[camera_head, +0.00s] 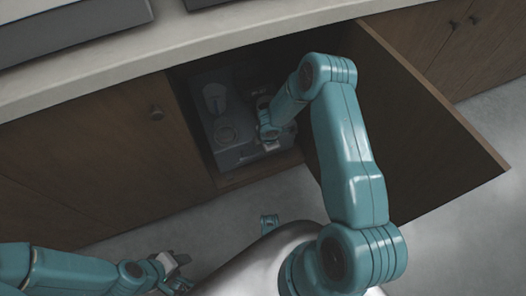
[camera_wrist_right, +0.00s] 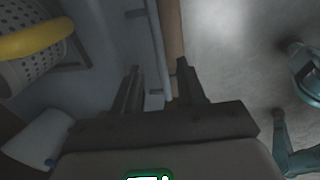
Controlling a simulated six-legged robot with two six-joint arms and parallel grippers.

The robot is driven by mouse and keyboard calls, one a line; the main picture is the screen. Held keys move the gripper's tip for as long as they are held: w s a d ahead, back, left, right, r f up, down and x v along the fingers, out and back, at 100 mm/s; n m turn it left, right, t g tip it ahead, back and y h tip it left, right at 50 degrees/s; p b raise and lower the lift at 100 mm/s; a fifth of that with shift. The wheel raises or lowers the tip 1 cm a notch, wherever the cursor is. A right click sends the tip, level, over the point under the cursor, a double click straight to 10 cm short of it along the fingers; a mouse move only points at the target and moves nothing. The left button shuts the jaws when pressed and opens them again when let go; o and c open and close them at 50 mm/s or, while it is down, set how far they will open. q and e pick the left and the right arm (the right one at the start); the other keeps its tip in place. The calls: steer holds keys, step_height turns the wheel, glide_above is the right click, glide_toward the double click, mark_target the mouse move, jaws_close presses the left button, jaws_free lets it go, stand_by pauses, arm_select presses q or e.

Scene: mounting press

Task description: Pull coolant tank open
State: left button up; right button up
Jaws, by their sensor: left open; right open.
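The coolant tank (camera_head: 212,128) is a dark grey box inside the open cabinet under the counter. Its top carries round fittings. My right arm reaches into the cabinet, and its gripper is at the tank's right front part, partly hidden by the arm and shadow. In the right wrist view the right gripper (camera_wrist_right: 158,75) is open, its two fingers apart near a pale upright bar and the tank's edge (camera_wrist_right: 137,45). I cannot tell whether they touch. My left gripper (camera_head: 180,272) is open and empty, low at the left, outside the cabinet.
A cabinet door (camera_head: 420,125) stands swung open to the right of my right arm. A closed door with a round knob (camera_head: 156,112) is at the left. The right wrist view shows a perforated basket (camera_wrist_right: 28,72) and a yellow curved part (camera_wrist_right: 38,38).

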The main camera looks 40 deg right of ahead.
steer(key=f, duration=0.3)
steer(key=w+f+b, duration=0.1)
steer(key=f, duration=0.1)
steer(key=shift+d, duration=0.1)
jaws_close()
steer(key=shift+s, duration=0.15)
